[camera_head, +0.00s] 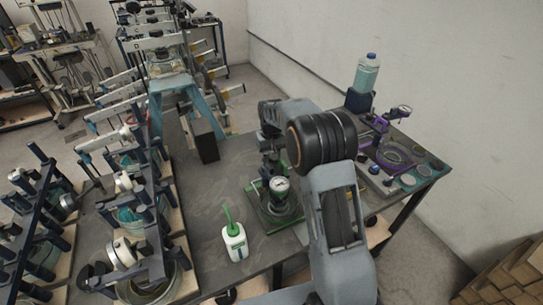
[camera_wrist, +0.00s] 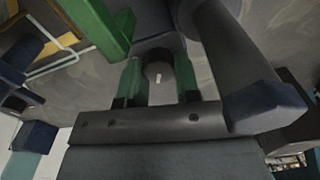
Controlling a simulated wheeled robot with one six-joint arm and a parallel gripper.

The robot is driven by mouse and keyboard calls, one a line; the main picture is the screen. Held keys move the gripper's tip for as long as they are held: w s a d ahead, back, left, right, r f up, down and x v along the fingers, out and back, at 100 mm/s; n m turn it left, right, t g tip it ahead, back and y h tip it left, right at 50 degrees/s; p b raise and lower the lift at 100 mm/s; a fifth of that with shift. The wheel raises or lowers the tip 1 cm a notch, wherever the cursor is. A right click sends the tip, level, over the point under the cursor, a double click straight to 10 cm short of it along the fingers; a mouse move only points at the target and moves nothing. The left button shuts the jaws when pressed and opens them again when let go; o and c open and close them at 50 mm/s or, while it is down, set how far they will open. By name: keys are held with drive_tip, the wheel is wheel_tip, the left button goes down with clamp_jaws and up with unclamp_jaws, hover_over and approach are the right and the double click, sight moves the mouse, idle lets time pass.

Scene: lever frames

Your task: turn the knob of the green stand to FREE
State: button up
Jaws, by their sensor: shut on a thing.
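The green stand (camera_head: 262,218) is on the dark table in the middle of the head view, with a round dial-like part (camera_head: 279,185) above its base. Part of a green post (camera_wrist: 98,22) shows at the upper left of the wrist view. My gripper (camera_wrist: 159,76) has its two green-sided fingers on either side of a dark round knob (camera_wrist: 158,69) with a small white mark, and is shut on it. In the head view my arm hides part of the stand, and the gripper's contact is unclear there. I cannot read any FREE label.
A white bottle with a green spout (camera_head: 235,243) stands in front, left of the stand. Dark racks with valves (camera_head: 135,215) fill the left. A blue-capped bottle (camera_head: 367,72) and a purple stand (camera_head: 383,125) are at the right. Bare table lies left of the stand.

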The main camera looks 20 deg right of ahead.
drive_tip(key=shift+w+a+r+n, duration=0.1)
drive_tip(key=shift+r+n, duration=0.05)
drive_tip(key=shift+n, duration=2.05)
drive_tip(key=shift+b, duration=0.3)
drive_tip(key=o, duration=0.6)
drive_tip(key=shift+o, duration=0.2)
wheel_tip(320, 180, up, 14)
drive_tip(key=b, duration=0.1)
